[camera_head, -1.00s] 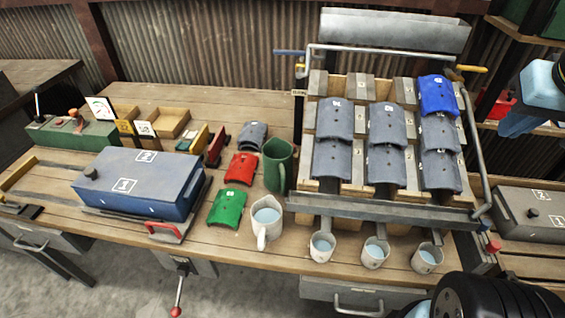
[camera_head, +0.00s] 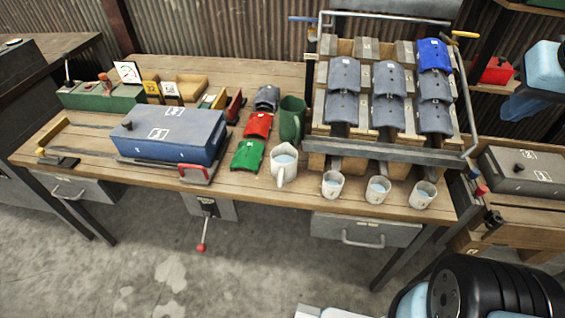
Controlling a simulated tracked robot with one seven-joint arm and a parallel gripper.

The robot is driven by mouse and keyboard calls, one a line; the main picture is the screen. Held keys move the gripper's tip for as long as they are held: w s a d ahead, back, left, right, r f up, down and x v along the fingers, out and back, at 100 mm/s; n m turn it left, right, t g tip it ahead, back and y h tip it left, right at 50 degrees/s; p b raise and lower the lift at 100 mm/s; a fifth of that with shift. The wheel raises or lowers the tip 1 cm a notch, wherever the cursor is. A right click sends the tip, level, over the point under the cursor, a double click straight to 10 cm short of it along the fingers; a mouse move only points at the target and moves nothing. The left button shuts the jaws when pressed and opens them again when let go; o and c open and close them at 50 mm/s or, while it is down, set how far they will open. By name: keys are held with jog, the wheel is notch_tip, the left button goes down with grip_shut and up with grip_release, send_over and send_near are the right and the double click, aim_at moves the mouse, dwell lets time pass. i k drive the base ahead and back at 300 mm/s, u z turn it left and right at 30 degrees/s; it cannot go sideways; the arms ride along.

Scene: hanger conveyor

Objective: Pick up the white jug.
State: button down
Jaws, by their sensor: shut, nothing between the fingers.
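The white jug (camera_head: 284,173) stands upright on the wooden workbench, near its front edge. It holds pale blue liquid, and its handle faces the front. A green jug (camera_head: 291,120) stands close behind it. My gripper is not in view; only parts of my arm show at the right and bottom right, well apart from the jug.
Three small cups of liquid (camera_head: 378,190) stand to the jug's right, below a sloped rack (camera_head: 400,152) of curved grey and blue plates. Red (camera_head: 258,125) and green (camera_head: 248,155) plates lie to its left, beside a blue box (camera_head: 170,135). Open floor (camera_head: 260,260) lies in front.

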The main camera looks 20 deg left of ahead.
aim_at(284, 157)
jog(key=z, duration=0.55)
jog(key=i, duration=0.1)
jog(key=u, duration=2.9)
jog(key=k, duration=0.75)
jog(key=z, duration=0.7)
jog(key=i, duration=0.95)
jog(key=z, duration=0.1)
